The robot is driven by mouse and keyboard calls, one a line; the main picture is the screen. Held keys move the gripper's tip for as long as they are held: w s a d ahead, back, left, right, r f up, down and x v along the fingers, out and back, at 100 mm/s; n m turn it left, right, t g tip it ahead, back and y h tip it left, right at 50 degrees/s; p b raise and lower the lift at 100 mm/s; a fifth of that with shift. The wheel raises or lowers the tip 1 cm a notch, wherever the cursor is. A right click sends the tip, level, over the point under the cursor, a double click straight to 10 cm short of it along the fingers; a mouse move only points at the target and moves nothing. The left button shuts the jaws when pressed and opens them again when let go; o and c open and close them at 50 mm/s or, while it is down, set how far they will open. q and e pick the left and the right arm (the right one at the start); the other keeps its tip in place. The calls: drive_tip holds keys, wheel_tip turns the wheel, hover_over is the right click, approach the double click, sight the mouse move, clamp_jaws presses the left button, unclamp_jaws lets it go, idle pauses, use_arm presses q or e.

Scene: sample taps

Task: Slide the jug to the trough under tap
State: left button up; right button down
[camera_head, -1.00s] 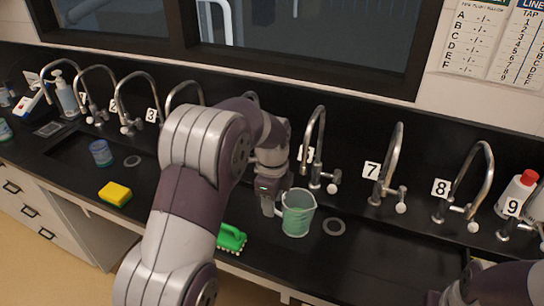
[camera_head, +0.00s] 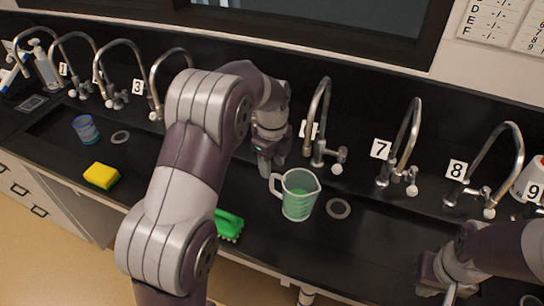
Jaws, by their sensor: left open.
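The clear jug (camera_head: 299,197) holds green liquid and stands upright on the black trough and counter surface (camera_head: 385,240), left of a round drain ring (camera_head: 338,208). Its handle points left. My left gripper (camera_head: 265,168) is open, just behind and left of the handle, apparently apart from it and empty. Taps 7 (camera_head: 403,150) and 8 (camera_head: 497,170) stand to the right. The tap (camera_head: 319,125) behind the jug has its number plate partly hidden. My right gripper (camera_head: 437,283) is at the lower right; its fingers are unclear.
A green brush (camera_head: 229,225) lies left of the jug, near the front edge, partly behind my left arm. A yellow sponge (camera_head: 101,176) and a blue cup (camera_head: 86,130) stand farther left. The surface right of the drain ring is clear.

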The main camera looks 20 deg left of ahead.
sight(272, 188)
use_arm(q)
wheel_tip(272, 188, down, 9)
drive_tip(key=shift+r+p, duration=0.2)
drive_tip(key=shift+p, duration=0.35)
clamp_jaws()
drive_tip(key=shift+o, duration=0.2)
unclamp_jaws()
wheel_tip(272, 188, up, 9)
drive_tip(key=shift+r+b, duration=0.1)
drive_tip(key=shift+b, duration=0.6)
wheel_tip(272, 188, up, 4)
drive_tip(key=shift+f+p, duration=0.2)
drive_tip(key=shift+p, duration=0.9)
